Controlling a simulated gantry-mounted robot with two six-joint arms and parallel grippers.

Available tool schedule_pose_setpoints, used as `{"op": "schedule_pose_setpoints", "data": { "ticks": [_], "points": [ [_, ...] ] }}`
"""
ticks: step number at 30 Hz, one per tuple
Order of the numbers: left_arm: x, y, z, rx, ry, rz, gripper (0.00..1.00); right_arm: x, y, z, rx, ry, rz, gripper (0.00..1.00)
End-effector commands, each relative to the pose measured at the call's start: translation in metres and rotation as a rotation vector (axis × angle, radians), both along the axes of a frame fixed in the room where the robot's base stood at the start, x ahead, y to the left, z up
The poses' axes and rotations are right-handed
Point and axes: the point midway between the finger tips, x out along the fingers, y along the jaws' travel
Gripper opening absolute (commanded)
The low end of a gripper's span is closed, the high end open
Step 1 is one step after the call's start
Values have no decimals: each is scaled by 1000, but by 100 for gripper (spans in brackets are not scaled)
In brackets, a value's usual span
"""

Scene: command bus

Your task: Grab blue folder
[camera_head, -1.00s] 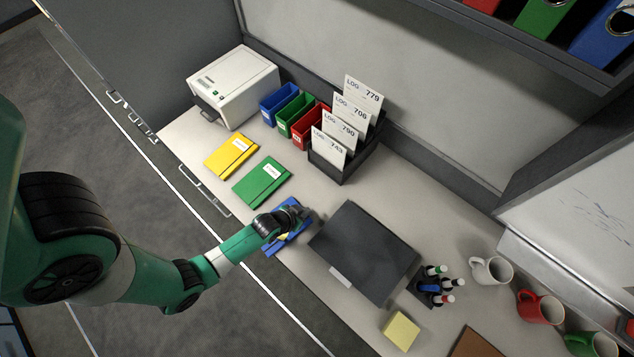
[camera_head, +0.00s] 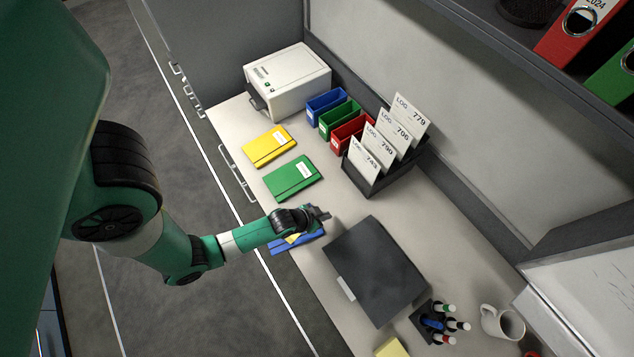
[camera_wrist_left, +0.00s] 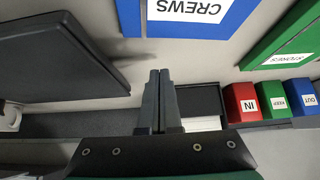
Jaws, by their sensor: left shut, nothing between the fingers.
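The blue folder (camera_head: 309,240) lies on the desk between the green folder and a dark flat pad, partly hidden by my left arm. In the left wrist view the blue folder (camera_wrist_left: 235,14) shows at the top with an upside-down "CREWS" label. My left gripper (camera_head: 320,213) is at the folder's far side, over the desk. Its fingers (camera_wrist_left: 159,74) are pressed together and empty; whether they touch the folder I cannot tell. My right gripper is not in view.
A green folder (camera_head: 292,179) and a yellow folder (camera_head: 269,147) lie farther back. The dark pad (camera_head: 374,270) is to the right. Blue, green and red bins (camera_head: 350,130), a card rack (camera_head: 385,181) and a white machine (camera_head: 287,79) stand along the wall.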

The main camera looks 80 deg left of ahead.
Motion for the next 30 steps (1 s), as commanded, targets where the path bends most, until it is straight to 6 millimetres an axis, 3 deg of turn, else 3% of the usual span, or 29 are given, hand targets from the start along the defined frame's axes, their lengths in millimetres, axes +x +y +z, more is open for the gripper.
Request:
{"op": "schedule_pose_setpoints", "data": {
  "ticks": [1, 6, 13, 23, 30],
  "points": [
    [-10, -5, 15, -1, 2, -1, 0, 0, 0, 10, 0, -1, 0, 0],
    [-29, -15, 41, -1, 2, -1, 0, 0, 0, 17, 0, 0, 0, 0],
    [-37, -19, 51, -1, 2, 0, 0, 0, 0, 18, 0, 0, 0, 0],
    [-37, -18, 51, 0, 1, 0, 56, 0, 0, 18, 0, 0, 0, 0],
    [-37, -18, 51, 0, 1, 0, 56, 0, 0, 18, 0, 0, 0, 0]
  ]
}}
